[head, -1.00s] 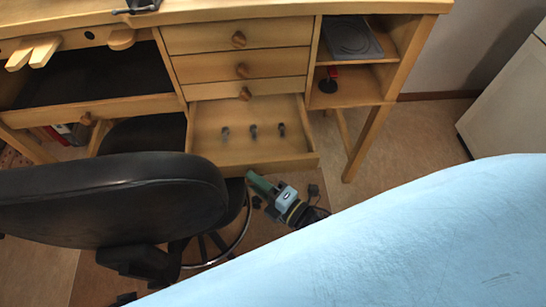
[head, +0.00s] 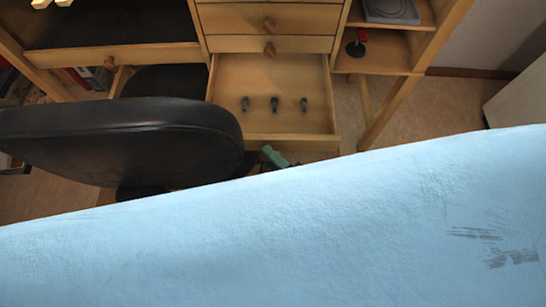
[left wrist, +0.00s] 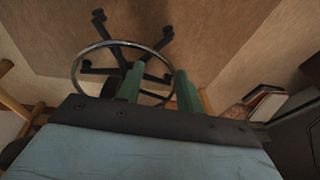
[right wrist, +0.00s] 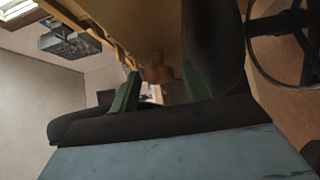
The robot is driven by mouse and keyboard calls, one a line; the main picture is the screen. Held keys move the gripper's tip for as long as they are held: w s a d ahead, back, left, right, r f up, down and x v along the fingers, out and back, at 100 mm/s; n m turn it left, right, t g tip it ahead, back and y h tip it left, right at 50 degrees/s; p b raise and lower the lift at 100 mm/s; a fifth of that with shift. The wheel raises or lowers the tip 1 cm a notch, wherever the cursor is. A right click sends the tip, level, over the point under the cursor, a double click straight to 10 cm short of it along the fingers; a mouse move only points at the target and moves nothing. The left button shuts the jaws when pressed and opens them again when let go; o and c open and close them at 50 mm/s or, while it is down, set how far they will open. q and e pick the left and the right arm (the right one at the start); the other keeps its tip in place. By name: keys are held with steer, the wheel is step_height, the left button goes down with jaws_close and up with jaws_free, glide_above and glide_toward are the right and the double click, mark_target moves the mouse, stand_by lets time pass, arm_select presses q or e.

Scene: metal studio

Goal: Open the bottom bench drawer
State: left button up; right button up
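The bottom bench drawer (head: 240,85) stands pulled well out below two shut drawers, with three small dark tools on its floor. My right gripper (head: 274,156) shows only as a green finger in front of the drawer's front; my blue arm hides the rest. In the right wrist view my right gripper (right wrist: 160,72) has its fingers apart, either side of a round wooden knob (right wrist: 156,74), with gaps beside it. My left gripper (left wrist: 160,85) is open and empty in the left wrist view, above the floor. The head view does not show it.
A black chair (head: 110,130) stands left of the drawer; its wheeled base (left wrist: 122,72) shows in the left wrist view. Open shelves (head: 390,45) and a bench leg (head: 388,112) are right of the drawer. Floor is clear farther right.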

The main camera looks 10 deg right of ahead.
steer(key=shift+s+d, duration=0.1)
arm_select(q)
steer(key=f, duration=0.1)
steer(key=s+a+f+p, duration=0.1)
steer(key=s+f, duration=0.1)
steer(key=shift+a+f+p, duration=0.2)
steer(key=shift+a+p, duration=0.1)
steer(key=shift+a, duration=0.1)
arm_select(e)
steer(key=v, duration=1.3)
steer(key=shift+s, duration=0.1)
